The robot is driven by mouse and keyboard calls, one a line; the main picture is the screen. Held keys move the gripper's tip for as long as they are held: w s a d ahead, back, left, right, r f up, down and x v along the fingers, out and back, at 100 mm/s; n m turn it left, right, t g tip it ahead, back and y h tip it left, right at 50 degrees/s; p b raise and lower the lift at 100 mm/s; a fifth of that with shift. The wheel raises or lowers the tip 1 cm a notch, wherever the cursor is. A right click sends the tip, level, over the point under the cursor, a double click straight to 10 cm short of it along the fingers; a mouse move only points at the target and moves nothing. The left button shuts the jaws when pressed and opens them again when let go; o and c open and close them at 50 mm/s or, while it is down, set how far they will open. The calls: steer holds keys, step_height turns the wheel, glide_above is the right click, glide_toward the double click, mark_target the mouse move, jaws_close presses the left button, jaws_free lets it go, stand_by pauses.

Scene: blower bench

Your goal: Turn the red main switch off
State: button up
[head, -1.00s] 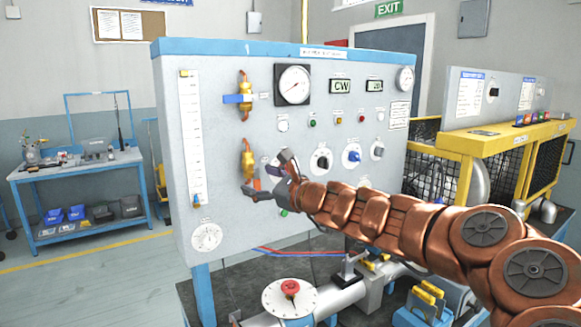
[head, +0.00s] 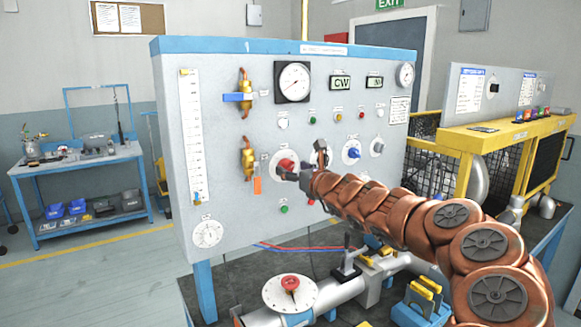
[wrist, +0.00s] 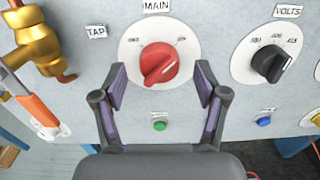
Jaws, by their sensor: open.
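The red main switch (wrist: 158,63) is a round knob with a raised grip on a white dial under a MAIN label. Its grip slants from lower left to upper right, with a pale mark toward the right-hand print. The dial's small print is too blurred to read surely. In the head view the red switch (head: 286,164) is on the grey panel (head: 225,130), partly covered by my gripper (head: 301,161). In the wrist view my gripper (wrist: 161,82) is open, its fingers spread below and to either side of the knob, with nothing held between them.
A black volts knob (wrist: 271,63) is right of the switch. A brass valve (wrist: 38,42) and an orange handle (wrist: 38,110) are at left. A green button (wrist: 159,126) and blue button (wrist: 264,121) are below. A pipe with a red-handled dial (head: 290,290) stands before the panel.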

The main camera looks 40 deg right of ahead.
steer(key=shift+w, duration=0.85)
steer(key=shift+c, duration=0.4)
steer(key=c, duration=1.1)
